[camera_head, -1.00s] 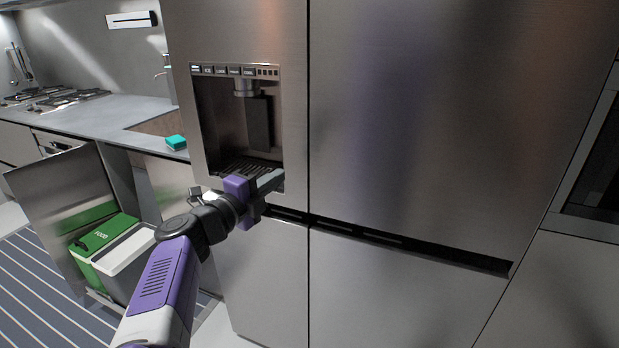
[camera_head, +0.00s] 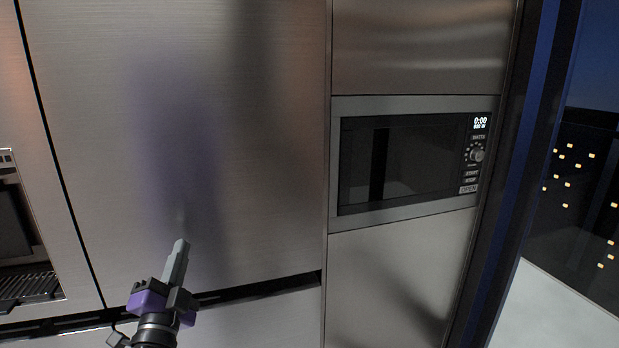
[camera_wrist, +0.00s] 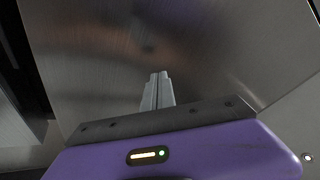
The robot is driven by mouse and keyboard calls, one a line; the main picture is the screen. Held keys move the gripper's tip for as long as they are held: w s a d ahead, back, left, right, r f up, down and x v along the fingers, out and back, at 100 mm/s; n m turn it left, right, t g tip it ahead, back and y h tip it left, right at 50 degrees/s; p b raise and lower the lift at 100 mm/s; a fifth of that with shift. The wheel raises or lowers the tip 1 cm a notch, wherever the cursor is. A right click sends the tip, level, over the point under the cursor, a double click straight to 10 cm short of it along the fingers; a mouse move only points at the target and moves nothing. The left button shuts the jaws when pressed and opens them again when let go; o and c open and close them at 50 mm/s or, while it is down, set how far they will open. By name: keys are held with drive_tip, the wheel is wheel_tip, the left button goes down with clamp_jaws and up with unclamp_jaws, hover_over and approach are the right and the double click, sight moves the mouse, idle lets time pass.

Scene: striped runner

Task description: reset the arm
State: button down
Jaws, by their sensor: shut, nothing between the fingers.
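My gripper (camera_head: 178,262) is at the lower left of the head view, in front of the steel fridge door (camera_head: 190,130). Its two grey fingers lie together and point up toward the door, with nothing between them. In the wrist view the fingers (camera_wrist: 157,90) show side by side against brushed steel. I cannot tell whether the fingertips touch the door. The rest of my arm is mostly out of the picture.
A built-in microwave (camera_head: 415,155) sits in the cabinet wall to the right. The fridge's dispenser recess (camera_head: 28,285) is at the left edge. A dark window (camera_head: 580,180) with outside lights is at the far right. A dark handle gap (camera_head: 260,288) runs below the door.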

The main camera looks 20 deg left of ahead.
drive_tip(key=w+d+f+n+y, duration=0.1)
drive_tip(key=d+f+n, duration=0.2)
drive_tip(key=d, duration=0.6)
drive_tip(key=w+d+f+n, duration=0.2)
drive_tip(key=d+f, duration=0.1)
drive_tip(key=d, duration=0.7)
drive_tip(key=s+d+f+n+p, duration=0.1)
drive_tip(key=s+d+f+n, duration=0.25)
drive_tip(key=d, duration=0.55)
drive_tip(key=s+d+f+n, duration=0.2)
drive_tip(key=s+d+f, duration=0.15)
drive_tip(key=d, duration=0.55)
drive_tip(key=s+d+m+g+h, duration=0.1)
drive_tip(key=s+d+g+h, duration=0.1)
drive_tip(key=s+d, duration=0.5)
drive_tip(key=s+d+g+h+p, duration=0.1)
drive_tip(key=s+d, duration=0.7)
drive_tip(key=s, duration=0.9)
drive_tip(key=s+d+m+g+h+p, duration=0.1)
drive_tip(key=s+d+g+h, duration=0.2)
drive_tip(key=s+d+h, duration=0.2)
drive_tip(key=s+d, duration=0.3)
drive_tip(key=s, duration=0.4)
drive_tip(key=shift+s+f+m+h, duration=0.15)
drive_tip(key=shift+f+m+h, duration=0.15)
drive_tip(key=shift+m, duration=0.05)
